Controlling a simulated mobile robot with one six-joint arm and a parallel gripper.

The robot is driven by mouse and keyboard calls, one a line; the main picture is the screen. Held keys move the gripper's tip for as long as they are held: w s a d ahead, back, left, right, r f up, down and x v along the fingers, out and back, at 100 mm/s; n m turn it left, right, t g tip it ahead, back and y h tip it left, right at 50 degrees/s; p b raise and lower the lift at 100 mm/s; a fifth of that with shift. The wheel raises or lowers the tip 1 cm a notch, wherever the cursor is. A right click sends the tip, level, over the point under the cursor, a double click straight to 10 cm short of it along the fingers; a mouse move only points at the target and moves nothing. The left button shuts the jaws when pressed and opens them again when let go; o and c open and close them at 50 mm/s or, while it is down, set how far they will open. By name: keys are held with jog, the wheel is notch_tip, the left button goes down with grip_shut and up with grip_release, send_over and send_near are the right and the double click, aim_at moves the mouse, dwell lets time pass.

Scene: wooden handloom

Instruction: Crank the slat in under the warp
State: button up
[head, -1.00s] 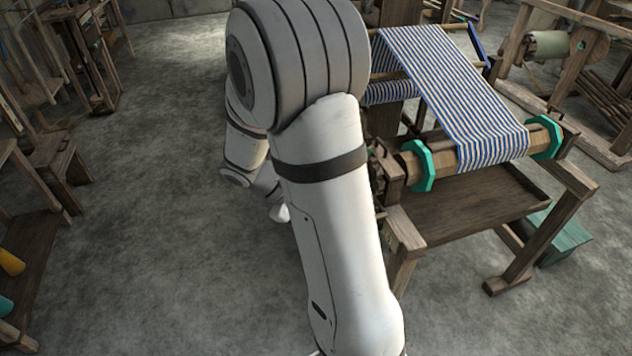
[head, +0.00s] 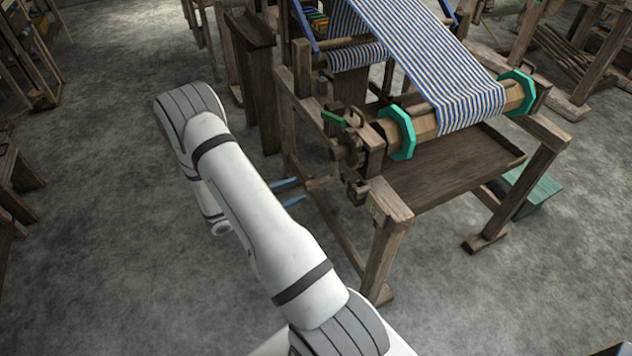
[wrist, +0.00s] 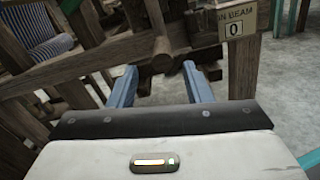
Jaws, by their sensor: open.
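The blue-and-white striped warp (head: 415,55) runs down onto the wooden beam (head: 424,127), between teal end flanges (head: 402,133). I cannot make out the slat for certain. In the wrist view, a round-ended wooden peg (wrist: 161,50) hangs just beyond and between the fingertips of my gripper (wrist: 160,72). The fingers appear empty, and I cannot tell any contact.
A green lever (head: 333,118) sits above the gear. A wooden tray (head: 450,170) lies under the beam.

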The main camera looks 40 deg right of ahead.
aim_at(323, 180)
jog(key=x, duration=0.7)
jog(key=shift+s+d, duration=0.25)
jog(key=shift+d, duration=0.1)
jog(key=shift+c, duration=0.2)
grip_shut()
